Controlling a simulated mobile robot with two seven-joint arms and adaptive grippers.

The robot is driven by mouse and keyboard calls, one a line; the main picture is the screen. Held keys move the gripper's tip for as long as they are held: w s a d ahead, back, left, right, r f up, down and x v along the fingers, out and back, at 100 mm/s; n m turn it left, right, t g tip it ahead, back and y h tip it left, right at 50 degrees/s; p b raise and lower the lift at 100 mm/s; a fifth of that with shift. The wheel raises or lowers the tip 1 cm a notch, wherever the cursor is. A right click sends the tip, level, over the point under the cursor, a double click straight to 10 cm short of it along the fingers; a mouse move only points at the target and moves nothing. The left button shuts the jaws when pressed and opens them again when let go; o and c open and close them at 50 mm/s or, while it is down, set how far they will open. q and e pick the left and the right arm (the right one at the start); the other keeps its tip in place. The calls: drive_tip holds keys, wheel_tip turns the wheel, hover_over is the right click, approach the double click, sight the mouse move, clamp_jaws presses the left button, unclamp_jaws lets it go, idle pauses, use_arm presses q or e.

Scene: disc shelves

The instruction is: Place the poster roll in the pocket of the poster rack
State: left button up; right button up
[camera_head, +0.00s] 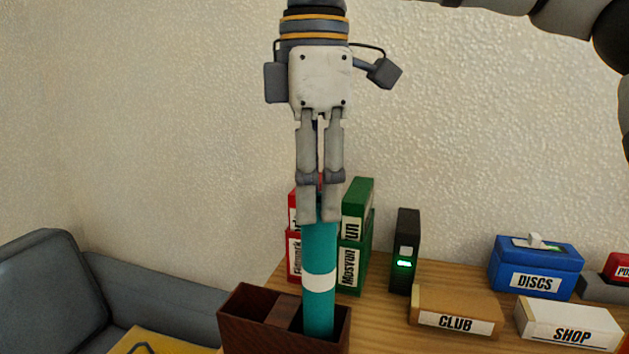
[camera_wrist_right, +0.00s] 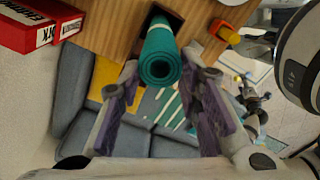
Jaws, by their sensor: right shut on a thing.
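The teal poster roll (camera_head: 319,253) with a white band stands nearly upright in the head view. My right gripper (camera_head: 319,220) points down and is shut on its upper end. The brown poster rack (camera_head: 245,325) is at the bottom of the head view. The roll's lower end is at the rack's right-hand pocket, within its outline; I cannot tell how deep it sits. In the right wrist view the roll (camera_wrist_right: 160,58) shows its spiral end between the fingers, with the dark pocket (camera_wrist_right: 160,14) behind it. My left gripper is not clearly seen.
Red and green binders (camera_head: 357,240) and a black box (camera_head: 404,250) with a green light stand just behind and right of the roll. Boxes labelled CLUB (camera_head: 455,300), SHOP (camera_head: 568,315) and DISCS (camera_head: 537,262) are farther right. A grey sofa (camera_head: 150,300) is at left.

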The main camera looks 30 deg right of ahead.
drive_tip(key=shift+f, duration=0.35)
drive_tip(key=o, duration=1.1)
use_arm(q)
drive_tip(key=shift+w+r, duration=0.3)
use_arm(e)
drive_tip(key=shift+o, duration=0.2)
drive_tip(key=shift+r, duration=0.1)
use_arm(q)
drive_tip(key=shift+w+r+t+p, duration=0.4)
drive_tip(key=shift+w+p, duration=0.05)
drive_tip(key=shift+w, duration=0.05)
use_arm(e)
wheel_tip(320, 180, up, 13)
use_arm(q)
drive_tip(key=shift+s, duration=0.15)
